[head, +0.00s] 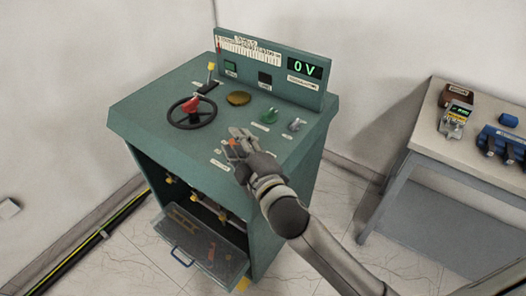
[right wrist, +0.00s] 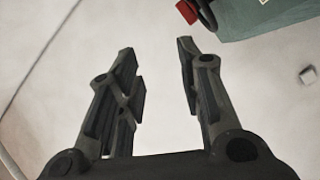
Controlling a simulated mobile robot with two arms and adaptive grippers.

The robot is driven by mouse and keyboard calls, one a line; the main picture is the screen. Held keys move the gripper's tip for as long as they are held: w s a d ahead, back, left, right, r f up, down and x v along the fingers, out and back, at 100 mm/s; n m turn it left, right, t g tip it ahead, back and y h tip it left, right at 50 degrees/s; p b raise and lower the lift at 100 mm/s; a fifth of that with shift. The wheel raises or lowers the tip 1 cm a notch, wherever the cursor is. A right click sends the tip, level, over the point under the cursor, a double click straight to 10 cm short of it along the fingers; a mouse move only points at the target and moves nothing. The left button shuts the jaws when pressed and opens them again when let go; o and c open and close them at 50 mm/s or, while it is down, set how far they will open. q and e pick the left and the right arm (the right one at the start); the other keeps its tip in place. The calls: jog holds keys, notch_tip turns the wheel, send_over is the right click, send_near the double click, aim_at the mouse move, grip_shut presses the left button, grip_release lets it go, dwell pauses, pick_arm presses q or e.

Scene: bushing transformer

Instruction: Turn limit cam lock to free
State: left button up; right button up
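The green transformer cabinet (head: 150,108) has a sloping control panel on top. My right gripper (head: 236,138) is over the front right of this panel, and its arm comes in from the lower right. A red part (right wrist: 187,11) shows there beside the green cabinet (right wrist: 262,15). My left gripper is out of view.
A black handwheel with a red hub (head: 192,105) is on the panel's left. A brass disc (head: 238,98), a green knob (head: 270,116) and a grey knob (head: 296,125) are behind my gripper. A side table (head: 425,130) stands right.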

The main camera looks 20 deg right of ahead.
jog(key=a+r+n+y, duration=1.1)
jog(key=a+n, duration=0.1)
jog(key=n, duration=0.3)
jog(key=s+a+f+n+g+y, duration=0.1)
jog(key=s+a+n+g+y, duration=0.1)
jog(key=a+n+g, duration=0.55)
jog(key=s+a+f+n+g+y, duration=0.25)
jog(key=n+g, duration=0.55)
jog(key=n, duration=0.6)
jog(key=w+d+f+n+g+h, duration=0.2)
jog(key=w+d+f+n+h, duration=0.3)
jog(key=d+f+n+h, duration=0.55)
jog(key=w+d+r+h, duration=0.15)
jog(key=d+h, duration=0.25)
jog(key=d, duration=0.6)
jog(key=w+d+r+h, duration=0.1)
jog(key=w+d+h, duration=0.25)
jog(key=d, duration=0.65)
jog(key=shift+h, duration=0.25)
jog(key=f+p, duration=0.1)
jog(key=f, duration=0.2)
jog(key=f+p, duration=0.1)
jog(key=f, duration=0.2)
jog(key=f+p, duration=0.1)
jog(key=f, duration=0.2)
jog(key=shift+s+a+f+p, duration=0.2)
jog(key=shift+a+p, duration=0.05)
jog(key=shift+p, duration=0.05)
jog(key=shift+f, duration=0.5)
